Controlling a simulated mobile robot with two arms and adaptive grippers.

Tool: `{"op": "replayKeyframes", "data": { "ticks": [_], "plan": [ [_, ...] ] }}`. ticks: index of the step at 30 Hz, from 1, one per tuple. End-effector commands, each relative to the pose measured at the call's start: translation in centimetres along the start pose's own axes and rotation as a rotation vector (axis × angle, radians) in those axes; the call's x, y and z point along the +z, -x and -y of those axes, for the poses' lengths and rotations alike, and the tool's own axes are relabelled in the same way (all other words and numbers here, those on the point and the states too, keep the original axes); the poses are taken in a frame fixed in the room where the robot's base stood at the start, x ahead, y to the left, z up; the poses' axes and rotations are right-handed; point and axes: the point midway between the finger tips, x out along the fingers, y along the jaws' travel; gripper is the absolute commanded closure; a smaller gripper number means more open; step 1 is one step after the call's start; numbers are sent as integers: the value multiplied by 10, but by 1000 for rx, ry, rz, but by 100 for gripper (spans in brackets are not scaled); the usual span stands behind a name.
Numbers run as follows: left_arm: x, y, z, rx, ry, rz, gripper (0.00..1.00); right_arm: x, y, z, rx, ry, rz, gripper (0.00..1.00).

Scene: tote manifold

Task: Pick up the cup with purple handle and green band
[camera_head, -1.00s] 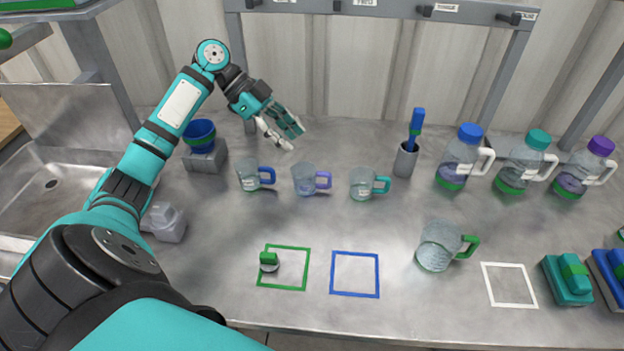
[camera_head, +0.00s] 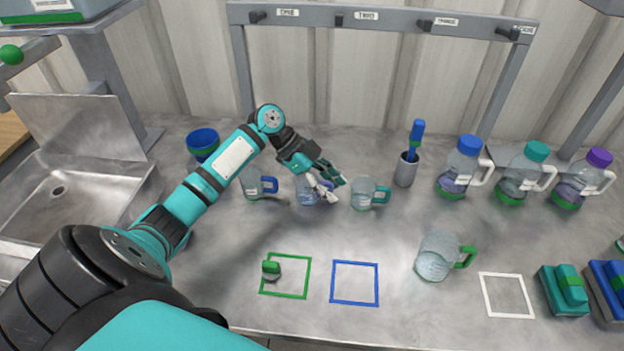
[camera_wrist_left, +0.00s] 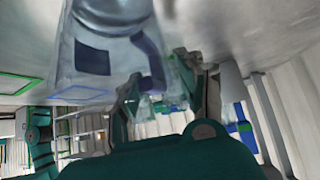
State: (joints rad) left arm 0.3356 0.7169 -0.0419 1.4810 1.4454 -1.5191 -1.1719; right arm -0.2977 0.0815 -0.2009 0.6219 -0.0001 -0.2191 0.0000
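The cup with the purple handle (camera_head: 305,192) stands on the metal counter, partly hidden behind my left gripper. I cannot make out a green band on it. My left gripper (camera_head: 335,187) is open, its fingers in front of this cup's handle side; I cannot tell whether they touch it. In the left wrist view my gripper (camera_wrist_left: 168,95) has its fingers apart, and a large clear cup (camera_wrist_left: 95,45) with a dark bluish patch and handle is close by; I cannot tell which cup. The blue-handled cup (camera_head: 251,184) stands to the left, the teal-handled cup (camera_head: 363,194) to the right.
A grey holder with a blue brush (camera_head: 406,170) and several bottles (camera_head: 460,168) stand to the right. A green-handled jug (camera_head: 437,257) stands nearer the front. Green (camera_head: 309,275) and blue (camera_head: 355,304) square outlines lie on open counter. A rack (camera_head: 380,18) spans the back.

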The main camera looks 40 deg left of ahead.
Motion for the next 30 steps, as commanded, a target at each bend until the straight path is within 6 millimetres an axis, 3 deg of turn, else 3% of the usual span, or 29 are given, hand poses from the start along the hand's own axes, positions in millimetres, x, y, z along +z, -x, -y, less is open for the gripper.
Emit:
{"op": "replayKeyframes", "data": {
  "ticks": [6,15,30],
  "plan": [
    [0,-1,0,0,0,0,62,4,0,2,-2,0,7,60],
    [0,-1,0,0,0,0,100,4,0,4,-4,-2,7,60],
    [0,-1,0,0,0,0,100,4,0,3,-4,-2,6,60]
  ]
}}
